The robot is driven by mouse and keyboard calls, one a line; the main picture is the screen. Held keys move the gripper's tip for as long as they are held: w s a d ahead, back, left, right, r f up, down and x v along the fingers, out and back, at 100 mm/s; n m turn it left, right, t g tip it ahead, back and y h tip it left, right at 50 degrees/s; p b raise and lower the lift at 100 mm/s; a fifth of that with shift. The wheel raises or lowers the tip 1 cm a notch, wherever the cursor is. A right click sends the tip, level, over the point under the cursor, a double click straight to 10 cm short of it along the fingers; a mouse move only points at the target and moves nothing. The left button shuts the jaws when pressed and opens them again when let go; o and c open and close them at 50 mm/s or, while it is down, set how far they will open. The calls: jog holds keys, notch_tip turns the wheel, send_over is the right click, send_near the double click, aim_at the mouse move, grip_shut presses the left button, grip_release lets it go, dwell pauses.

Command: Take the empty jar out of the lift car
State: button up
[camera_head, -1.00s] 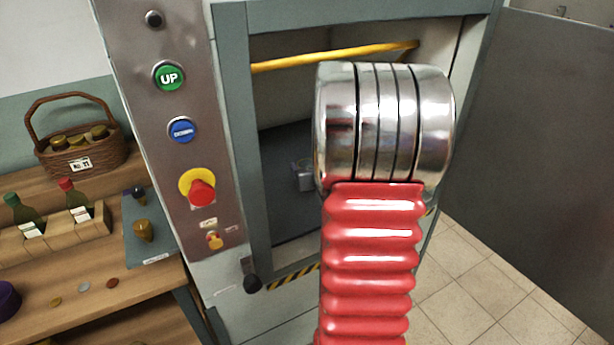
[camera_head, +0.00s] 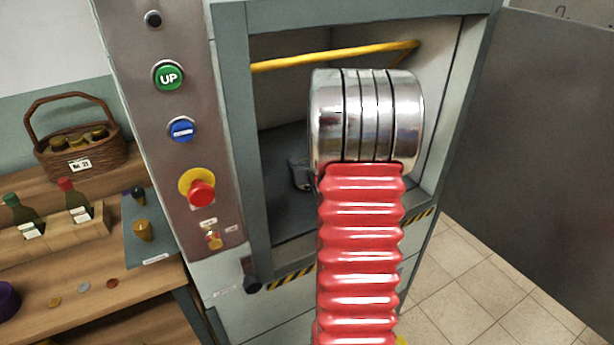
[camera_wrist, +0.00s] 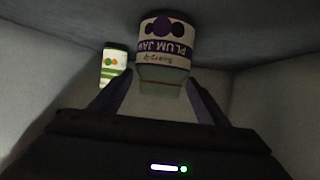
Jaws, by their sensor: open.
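The lift car (camera_head: 285,215) stands open in its grey-blue frame. My arm reaches into it and hides much of the inside in the head view. In the wrist view, a jar with a white and purple "PLUM JAM" label (camera_wrist: 166,47) appears upside down, in front of my gripper (camera_wrist: 160,82). My gripper is open, one finger to each side of the jar's near end. I cannot tell whether they touch it, or whether the jar is empty. A second jar, with a green and white label (camera_wrist: 114,64), is to the left and farther back.
A yellow bar (camera_head: 335,56) crosses the top of the car opening. The button panel (camera_head: 178,50) is on its left, with a red stop knob (camera_head: 201,193). A wooden bench (camera_head: 70,270) with a basket (camera_head: 78,150) and bottles is far left. Tiled floor (camera_head: 465,285) is clear at right.

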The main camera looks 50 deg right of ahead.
jog(key=shift+c, duration=0.2)
jog(key=c, duration=1.1)
